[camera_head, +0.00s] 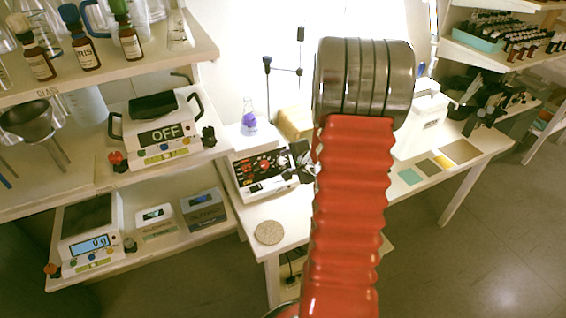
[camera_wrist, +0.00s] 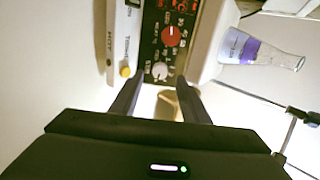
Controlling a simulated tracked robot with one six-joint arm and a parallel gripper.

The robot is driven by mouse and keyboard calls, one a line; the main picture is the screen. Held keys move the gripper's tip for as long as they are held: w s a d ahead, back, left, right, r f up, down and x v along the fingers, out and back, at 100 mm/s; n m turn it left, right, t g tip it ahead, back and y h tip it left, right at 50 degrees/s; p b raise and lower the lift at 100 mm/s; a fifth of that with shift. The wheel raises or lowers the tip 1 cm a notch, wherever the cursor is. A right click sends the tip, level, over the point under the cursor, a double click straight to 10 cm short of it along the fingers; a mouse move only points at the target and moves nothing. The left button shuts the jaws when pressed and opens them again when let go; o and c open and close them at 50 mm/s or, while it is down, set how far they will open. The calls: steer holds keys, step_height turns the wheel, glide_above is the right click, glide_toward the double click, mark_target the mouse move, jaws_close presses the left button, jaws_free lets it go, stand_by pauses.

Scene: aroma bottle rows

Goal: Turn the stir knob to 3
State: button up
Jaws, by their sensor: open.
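A white hotplate-stirrer-like device (camera_head: 245,185) stands on the middle bench, with a dark control panel on its front. In the wrist view the panel shows a red knob (camera_wrist: 171,36) and a pale grey knob (camera_wrist: 160,71) with dial marks around each. The labels are too small to tell which is the stir knob or its setting. My gripper (camera_wrist: 157,98) is open and empty, its two fingers pointing at the panel, with the grey knob nearest, beyond the fingertips. In the head view my gripper (camera_head: 304,160) is at the panel's right side, partly hidden by my arm.
A flask with purple contents (camera_head: 249,118) stands on the device. A yellow button (camera_wrist: 125,71) is on a white strip beside the panel. A stand with rods (camera_head: 268,90) is behind. A round cork mat (camera_head: 269,232) lies in front; bench space around it is clear.

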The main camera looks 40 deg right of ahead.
mark_target(282, 162)
steer(key=shift+x, duration=2.5)
steer(key=shift+c, duration=0.3)
